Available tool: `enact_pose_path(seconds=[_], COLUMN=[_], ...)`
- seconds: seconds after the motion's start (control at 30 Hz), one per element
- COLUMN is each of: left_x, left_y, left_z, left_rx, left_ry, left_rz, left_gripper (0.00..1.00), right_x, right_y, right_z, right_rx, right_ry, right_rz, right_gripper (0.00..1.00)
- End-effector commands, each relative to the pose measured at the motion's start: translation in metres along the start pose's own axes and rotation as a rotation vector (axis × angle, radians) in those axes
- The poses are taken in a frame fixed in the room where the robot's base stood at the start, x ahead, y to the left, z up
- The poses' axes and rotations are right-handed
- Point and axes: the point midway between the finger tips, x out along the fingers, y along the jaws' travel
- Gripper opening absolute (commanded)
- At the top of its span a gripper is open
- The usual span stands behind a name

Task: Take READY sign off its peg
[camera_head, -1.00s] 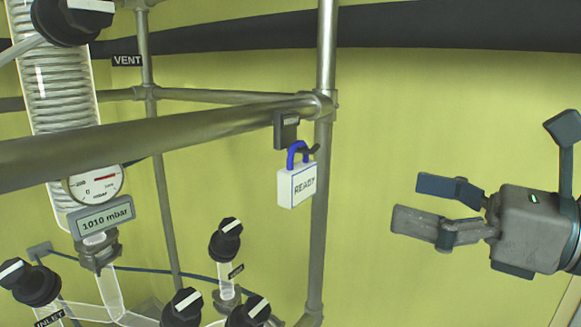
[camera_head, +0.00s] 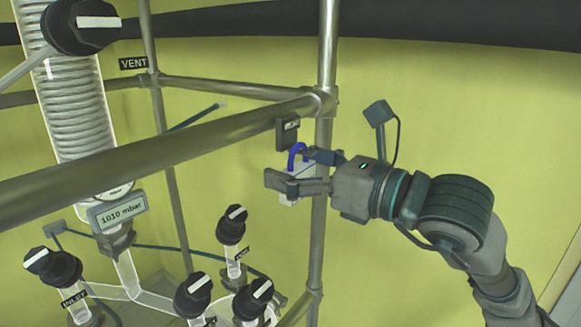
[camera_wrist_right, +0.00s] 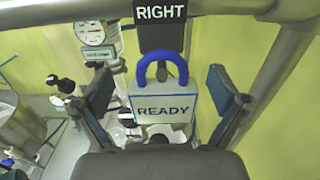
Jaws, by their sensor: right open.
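The READY sign (camera_wrist_right: 162,103) is a white block with a blue loop handle. In the right wrist view it hangs upright below a dark plate marked RIGHT (camera_wrist_right: 160,25). In the head view the sign (camera_head: 286,196) is mostly hidden behind my right gripper (camera_head: 287,168), and its blue loop shows just above the fingers. My right gripper is open, with one finger on each side of the sign. In the right wrist view gaps show between the sign and both fingers (camera_wrist_right: 165,105). My left gripper is not in view.
A metal frame post (camera_head: 325,70) stands right behind the sign, and a horizontal rail (camera_head: 180,150) runs to it from the left. Glassware with black knobs (camera_head: 193,296) and a coiled condenser (camera_head: 75,110) stand at the left. The right side is free before a yellow wall.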

Motion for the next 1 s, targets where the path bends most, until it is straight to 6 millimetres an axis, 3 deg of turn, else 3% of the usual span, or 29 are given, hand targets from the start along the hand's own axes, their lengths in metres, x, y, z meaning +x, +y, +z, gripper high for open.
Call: enact_pose_path(seconds=[0.27,0.53,1.0], left_x=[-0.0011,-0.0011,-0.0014], left_y=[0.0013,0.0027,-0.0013], left_z=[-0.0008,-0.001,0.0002], left_rx=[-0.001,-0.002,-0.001], left_ry=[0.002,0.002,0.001], left_rz=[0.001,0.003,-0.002], left_gripper=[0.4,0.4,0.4], right_x=[0.0078,0.0111,0.0081], right_y=[0.0035,0.0056,0.0029], right_z=[-0.0007,-0.0007,-0.0008], right_rx=[-0.002,-0.004,-0.002], right_ry=[0.001,0.003,0.002], right_rz=[0.0,0.0,0.0], right_gripper=[0.98,0.35,0.33])
